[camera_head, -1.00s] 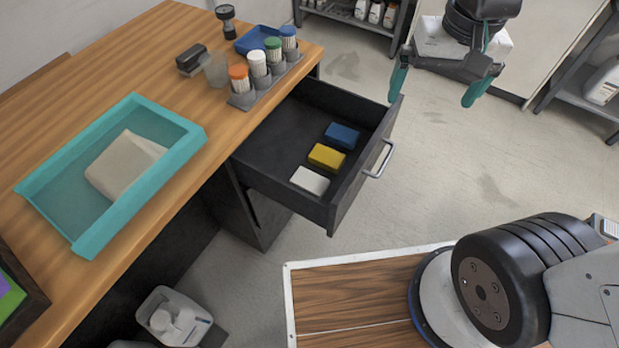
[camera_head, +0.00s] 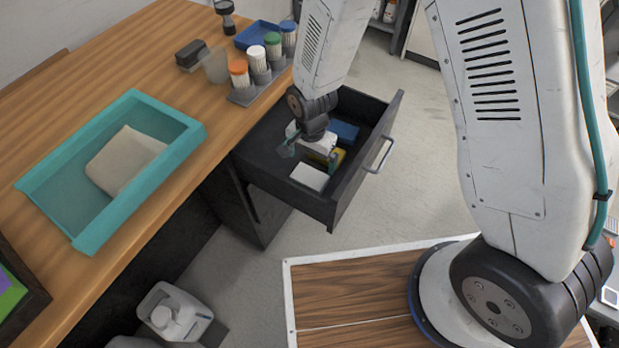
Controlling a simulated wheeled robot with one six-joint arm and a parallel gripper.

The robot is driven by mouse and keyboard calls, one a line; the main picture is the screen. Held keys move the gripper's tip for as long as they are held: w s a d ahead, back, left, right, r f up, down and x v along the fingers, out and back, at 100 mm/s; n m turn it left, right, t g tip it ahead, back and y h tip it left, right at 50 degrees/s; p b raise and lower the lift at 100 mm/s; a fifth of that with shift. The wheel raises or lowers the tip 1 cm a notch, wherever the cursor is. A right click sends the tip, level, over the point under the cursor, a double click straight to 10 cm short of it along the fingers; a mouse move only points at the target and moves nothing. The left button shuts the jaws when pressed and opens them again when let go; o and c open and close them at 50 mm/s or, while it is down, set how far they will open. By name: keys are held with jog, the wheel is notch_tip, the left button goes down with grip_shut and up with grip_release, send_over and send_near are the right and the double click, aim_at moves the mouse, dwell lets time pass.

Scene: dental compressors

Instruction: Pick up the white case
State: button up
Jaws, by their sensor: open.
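The white case (camera_head: 310,176) lies flat in the open black drawer (camera_head: 345,213), at the end nearest me. The yellow case (camera_head: 340,157) lies behind it, mostly hidden by my gripper. The blue case (camera_head: 345,131) lies farther back in the drawer. My gripper (camera_head: 312,156) reaches down into the drawer, over the yellow case and just behind the white case. It is open. Its fingers are small and partly hidden, so I cannot tell whether one touches a case.
The drawer's metal handle (camera_head: 379,156) faces right. On the wooden desk (camera_head: 120,62) are a teal tray (camera_head: 170,107) with a beige cloth-like item, a rack of capped containers (camera_head: 262,92) and a blue tray (camera_head: 256,35). A white jug (camera_head: 174,313) stands on the floor.

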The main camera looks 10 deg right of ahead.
aim_at(309, 176)
jog(key=f, duration=0.7)
jog(key=shift+s+a+f, duration=0.2)
jog(key=shift+f, duration=0.2)
jog(key=c, duration=0.7)
